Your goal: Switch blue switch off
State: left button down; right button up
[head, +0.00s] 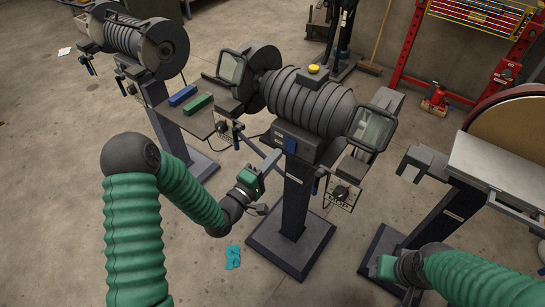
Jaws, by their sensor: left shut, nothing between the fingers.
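The blue switch (291,146) is a small blue piece on the front of the dark bench grinder's base (305,143), just above its pedestal. Whether it is on or off is too small to tell. My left gripper (273,157) is shut and empty. Its fingertips point up and right, just left of and slightly below the switch, and look apart from it. My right gripper (383,267) is at the lower right, low near the foot of another machine, far from the switch. Its fingers are too unclear to read.
A second grinder (140,42) stands at the back left. A blue block (182,95) and a green block (199,104) lie on a plate left of the near grinder. A disc sander (500,160) stands at the right. A teal cloth (233,257) lies on the floor.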

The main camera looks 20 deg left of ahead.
pick_arm(q)
jog(key=s+a+m+g+y+p, duration=0.5)
jog(key=s+a+m+g+p, duration=0.1)
jog(key=s+m+g+p, duration=0.3)
jog(key=s+r+m+g+y+p, duration=0.1)
jog(key=s+r+m+g, duration=0.1)
jog(key=s, duration=0.5)
jog(key=s+d+r+m+g+p, duration=0.1)
jog(key=s+r+m+g, duration=0.2)
jog(key=s, duration=0.4)
jog(key=shift+d+r+g+y, duration=0.25)
jog(key=shift+r+g+y, duration=0.15)
jog(key=shift+r+g, duration=0.3)
pick_arm(e)
jog(key=w+v, duration=0.2)
jog(key=v, duration=0.9)
jog(key=shift+w+r, duration=0.4)
jog(key=shift+w, duration=0.2)
